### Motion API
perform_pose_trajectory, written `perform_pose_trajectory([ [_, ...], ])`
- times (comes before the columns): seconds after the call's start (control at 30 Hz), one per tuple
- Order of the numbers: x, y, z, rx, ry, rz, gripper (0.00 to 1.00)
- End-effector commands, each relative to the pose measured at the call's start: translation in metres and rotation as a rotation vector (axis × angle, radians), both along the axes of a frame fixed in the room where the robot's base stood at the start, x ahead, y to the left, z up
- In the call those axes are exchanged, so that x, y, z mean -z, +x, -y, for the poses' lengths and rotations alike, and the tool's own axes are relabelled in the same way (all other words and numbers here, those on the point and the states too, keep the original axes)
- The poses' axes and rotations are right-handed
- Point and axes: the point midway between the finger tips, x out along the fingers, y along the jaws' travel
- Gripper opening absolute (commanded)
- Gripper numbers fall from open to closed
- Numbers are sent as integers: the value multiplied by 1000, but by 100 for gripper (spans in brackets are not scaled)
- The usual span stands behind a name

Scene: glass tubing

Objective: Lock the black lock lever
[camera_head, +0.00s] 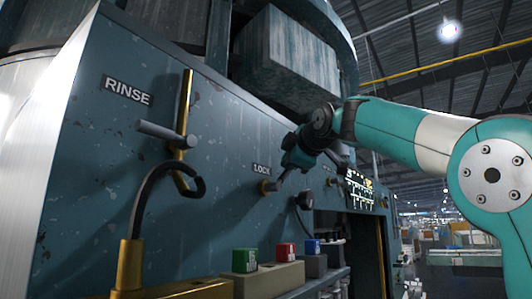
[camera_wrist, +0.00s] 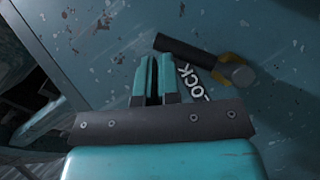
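The black lock lever (camera_wrist: 188,47) shows in the wrist view as a dark bar. It slopes up and left from a brass and grey pivot (camera_wrist: 236,72) on the blue panel. The LOCK label (camera_wrist: 187,83) lies just below the bar, partly hidden by my gripper. My gripper (camera_wrist: 153,60) has its two teal fingers close together, with nothing seen between them.
A RINSE label (camera_head: 128,90), grey handle (camera_head: 165,134) and brass bar (camera_head: 184,100) are left on the panel. A dark knob (camera_head: 303,201) is right of the lock.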

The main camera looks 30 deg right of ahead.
Motion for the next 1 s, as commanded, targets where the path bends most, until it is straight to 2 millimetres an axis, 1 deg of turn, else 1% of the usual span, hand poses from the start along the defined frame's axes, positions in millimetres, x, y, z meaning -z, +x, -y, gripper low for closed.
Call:
perform_pose_trajectory([
  [0.03,4,3,5,2,-1,1,0],
  [0.1,8,5,8,1,0,1,0],
  [0.4,23,11,20,-1,-1,-1,0],
  [0.7,35,14,26,-3,-1,0,0],
  [1.0,40,15,28,-3,-1,0,0],
])
